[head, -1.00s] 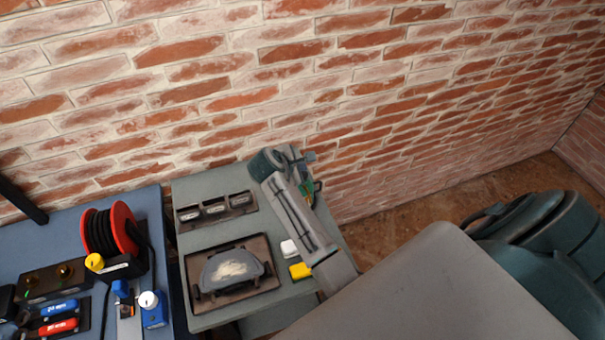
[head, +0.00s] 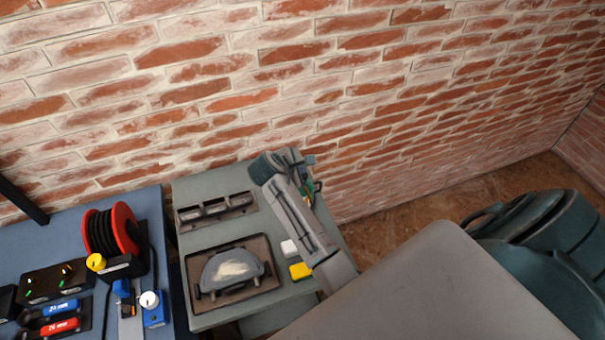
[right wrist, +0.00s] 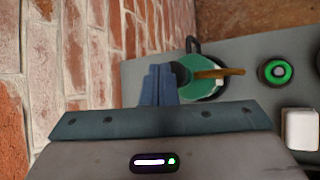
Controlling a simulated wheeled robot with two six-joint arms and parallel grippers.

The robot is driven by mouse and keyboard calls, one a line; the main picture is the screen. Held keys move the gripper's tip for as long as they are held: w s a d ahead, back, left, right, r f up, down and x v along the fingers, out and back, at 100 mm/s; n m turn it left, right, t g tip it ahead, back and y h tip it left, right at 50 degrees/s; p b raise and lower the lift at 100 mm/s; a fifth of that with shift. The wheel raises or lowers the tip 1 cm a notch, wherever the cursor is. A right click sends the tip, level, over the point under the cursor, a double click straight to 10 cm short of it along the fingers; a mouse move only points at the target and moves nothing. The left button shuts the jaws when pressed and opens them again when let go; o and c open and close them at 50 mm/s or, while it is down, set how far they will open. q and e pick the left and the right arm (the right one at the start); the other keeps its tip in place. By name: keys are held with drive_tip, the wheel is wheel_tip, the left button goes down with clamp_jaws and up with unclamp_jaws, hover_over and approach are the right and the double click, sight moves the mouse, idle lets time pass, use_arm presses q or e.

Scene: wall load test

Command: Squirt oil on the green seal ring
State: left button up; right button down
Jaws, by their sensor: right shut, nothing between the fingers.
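The green seal ring (right wrist: 278,72) sits in a dark round seat on the grey bench top, at the right of the right wrist view. A green can with a brass-coloured spout (right wrist: 207,82), apparently the oil can, stands left of the ring, beyond my fingers. In the head view only a bit of green (head: 308,188) shows beside my right arm. My right gripper (right wrist: 158,72) is shut and empty, apart from the ring; its fingertips appear close to the can, but I cannot tell if they touch. In the head view it (head: 309,160) is at the bench's back right. My left gripper is out of view.
The grey bench (head: 208,313) holds a black tray (head: 262,290), a dark rack (head: 216,210), a white block (head: 289,248) and a yellow block (head: 300,271). A brick wall (head: 250,80) rises close behind. A blue table (head: 60,222) with a red reel (head: 124,227) stands left.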

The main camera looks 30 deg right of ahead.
drive_tip(key=shift+f+b, duration=0.3)
drive_tip(key=shift+f, duration=0.7)
idle(0.8)
drive_tip(key=shift+r, duration=0.1)
drive_tip(key=shift+r+p, duration=0.35)
drive_tip(key=shift+r, duration=0.95)
drive_tip(key=shift+r, duration=2.55)
